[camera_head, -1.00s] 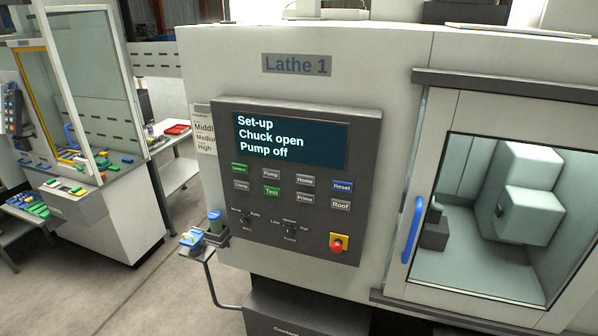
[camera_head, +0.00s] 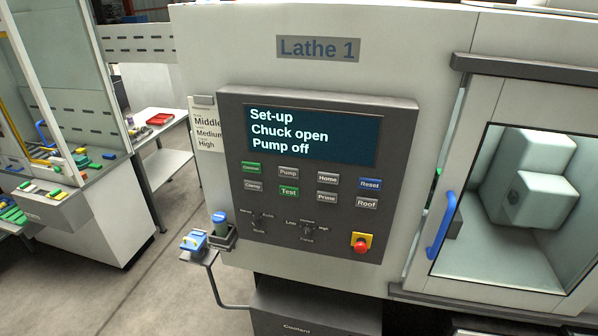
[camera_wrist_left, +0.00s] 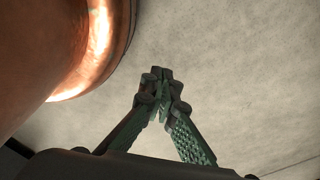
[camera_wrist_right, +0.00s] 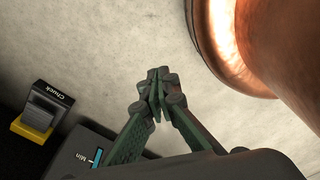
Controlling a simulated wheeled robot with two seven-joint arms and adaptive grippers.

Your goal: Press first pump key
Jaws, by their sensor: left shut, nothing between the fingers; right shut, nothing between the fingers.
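The Pump key (camera_head: 288,172) is a small grey key in the top row of the Lathe 1 control panel (camera_head: 400,150), between the green key (camera_head: 251,167) and the Home key (camera_head: 328,178). The screen (camera_head: 310,135) above reads "Set-up, Chuck open, Pump off". Neither gripper shows in the head view, so nothing touches the panel there. My left gripper (camera_wrist_left: 160,75) is shut and empty above the pale floor in the left wrist view. My right gripper (camera_wrist_right: 155,78) is shut and empty in the right wrist view.
Below the Pump key is the green Test key (camera_head: 289,191). A red stop button (camera_head: 361,244) sits low on the panel, and a blue door handle (camera_head: 441,226) to its right. A small holder (camera_head: 221,236) juts out at lower left. A Chuck pedal (camera_wrist_right: 40,112) shows in the right wrist view.

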